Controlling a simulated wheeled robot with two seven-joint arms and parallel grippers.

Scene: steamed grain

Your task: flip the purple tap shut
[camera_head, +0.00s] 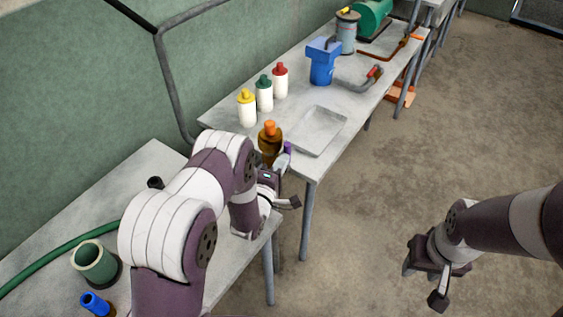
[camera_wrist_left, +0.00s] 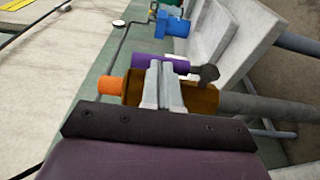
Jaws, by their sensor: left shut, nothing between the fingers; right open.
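The purple tap (camera_wrist_left: 120,61) is a short purple cylinder beside a brown vessel (camera_wrist_left: 203,98) with an orange cap (camera_wrist_left: 110,87). In the head view, a bit of the tap (camera_head: 288,147) shows right of the brown vessel (camera_head: 268,150), near the table's front corner. My left gripper (camera_wrist_left: 159,68) is shut and empty, its fingertips at the tap and hiding its middle. I cannot tell whether they touch it. In the head view, my left arm partly hides this spot. My right gripper (camera_head: 423,284) is open and empty over the floor at lower right.
White bottles with yellow (camera_head: 247,108), green (camera_head: 264,94) and red (camera_head: 280,80) caps stand behind the vessel. A shallow grey tray (camera_head: 322,130) lies to its right. A blue container (camera_head: 322,63) stands farther back. The near table holds a green cup (camera_head: 95,262). Open floor lies right.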

